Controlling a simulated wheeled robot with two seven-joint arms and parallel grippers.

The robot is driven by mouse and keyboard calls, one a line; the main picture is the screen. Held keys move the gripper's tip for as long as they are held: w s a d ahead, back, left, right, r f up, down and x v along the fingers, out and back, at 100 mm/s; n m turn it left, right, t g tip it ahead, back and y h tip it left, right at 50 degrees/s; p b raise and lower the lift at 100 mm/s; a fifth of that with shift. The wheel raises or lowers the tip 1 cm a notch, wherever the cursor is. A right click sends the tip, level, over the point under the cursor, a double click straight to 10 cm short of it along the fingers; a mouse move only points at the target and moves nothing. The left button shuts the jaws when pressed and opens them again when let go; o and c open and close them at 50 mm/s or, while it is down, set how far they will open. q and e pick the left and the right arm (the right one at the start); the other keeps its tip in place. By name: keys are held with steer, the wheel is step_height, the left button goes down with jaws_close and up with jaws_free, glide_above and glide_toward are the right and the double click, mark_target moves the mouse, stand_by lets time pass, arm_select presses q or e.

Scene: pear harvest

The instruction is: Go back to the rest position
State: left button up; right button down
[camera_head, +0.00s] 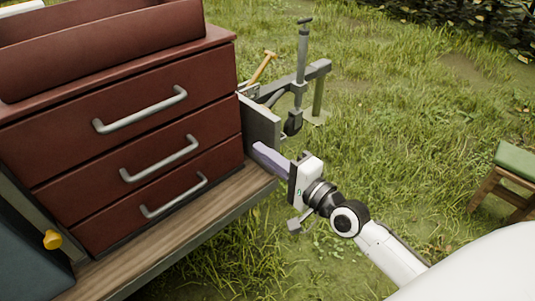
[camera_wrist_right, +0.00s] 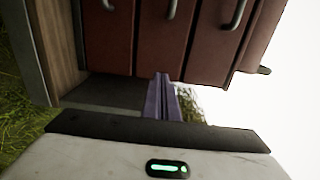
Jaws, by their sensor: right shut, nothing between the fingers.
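My right gripper (camera_head: 258,150) reaches in from the lower right, with its purple fingers shut and empty. The fingertips point left, close to the right side of the red drawer cabinet (camera_head: 110,95). I cannot tell whether they touch anything. In the right wrist view the closed fingers (camera_wrist_right: 161,80) point up the picture toward the cabinet's drawer fronts (camera_wrist_right: 160,40). My left gripper is not in view.
The cabinet stands on a wooden bench top (camera_head: 190,220), with three drawers shut and grey handles. A grey clamp-like tool (camera_head: 300,75) stands beyond the bench's right end. A stool with a green seat (camera_head: 516,160) is at the right edge. Open grass lies between.

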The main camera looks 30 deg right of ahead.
arm_select(q)
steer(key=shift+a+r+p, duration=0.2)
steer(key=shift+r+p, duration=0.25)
steer(key=shift+p, duration=0.2)
arm_select(e)
steer(key=s+a+f+n+g+h, duration=0.1)
steer(key=s+a+f+n+g, duration=0.3)
steer(key=s+f+n, duration=0.4)
steer(key=s+a+f+n+g, duration=0.4)
steer(key=s+f+n, duration=0.5)
steer(key=s+f, duration=0.6)
steer(key=shift+a+f+g+h, duration=0.35)
steer(key=shift+f+g+h, duration=0.05)
steer(key=shift+f, duration=0.05)
steer(key=shift+w, duration=0.1)
